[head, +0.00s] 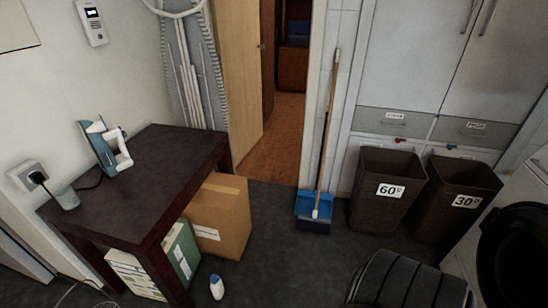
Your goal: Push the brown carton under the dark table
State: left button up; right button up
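The brown carton (222,215) stands upright on the dark floor at the right side of the dark table (140,185). Its left part is hidden behind the table's edge and front leg, so I cannot tell how far it reaches under the top. Its right part sticks out past the table. A green and white box (180,255) stands below the table, nearer to me than the carton. Neither of my grippers shows in the head view.
A white bottle (216,287) is on the floor near the front leg. A blue dustpan (313,208) with a broom and two dark baskets (383,190) stand at the right. A dark ribbed object (408,283) is at the bottom. The floor between is clear.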

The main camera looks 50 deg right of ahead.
aim_at(218, 217)
jog(key=z, duration=0.85)
jog(key=l, duration=0.1)
jog(key=i+u, duration=0.05)
